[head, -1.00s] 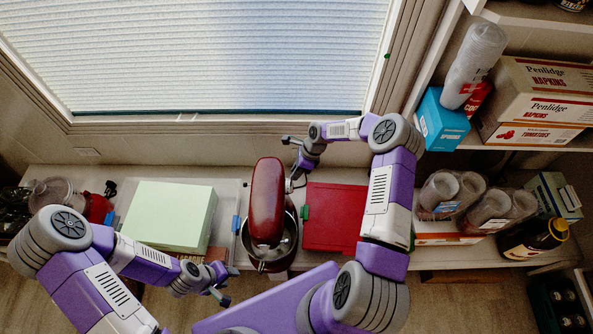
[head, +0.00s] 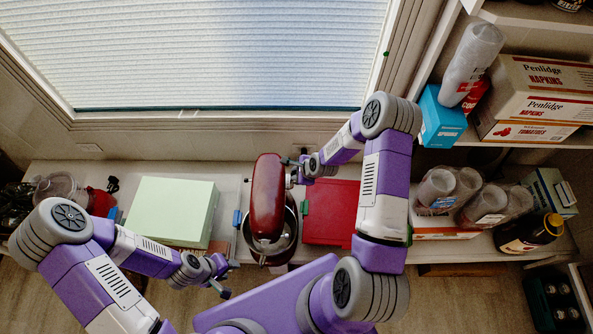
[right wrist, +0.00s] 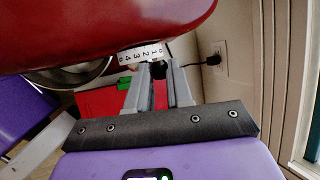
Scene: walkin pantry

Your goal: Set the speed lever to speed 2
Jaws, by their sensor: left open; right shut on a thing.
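The stand mixer (head: 267,195) has a dark red head and a metal bowl (head: 286,238) below it, on the counter. In the right wrist view its red head (right wrist: 100,28) fills the top, with a white scale (right wrist: 140,54) numbered 0 to 4 on its edge. The dark knob of the speed lever (right wrist: 158,70) sits between my fingertips, near the low-number end; its exact setting is unclear. My right gripper (head: 294,171) is beside the mixer head, shut on the lever. My left gripper (head: 226,279) is open and empty at the counter's front edge.
A red board (head: 330,215) lies right of the mixer and a pale green box (head: 170,212) stands left. Packs of cups (head: 447,188) and a dark bottle (head: 530,234) are farther right. A wall outlet with a plugged-in cord (right wrist: 215,58) is behind.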

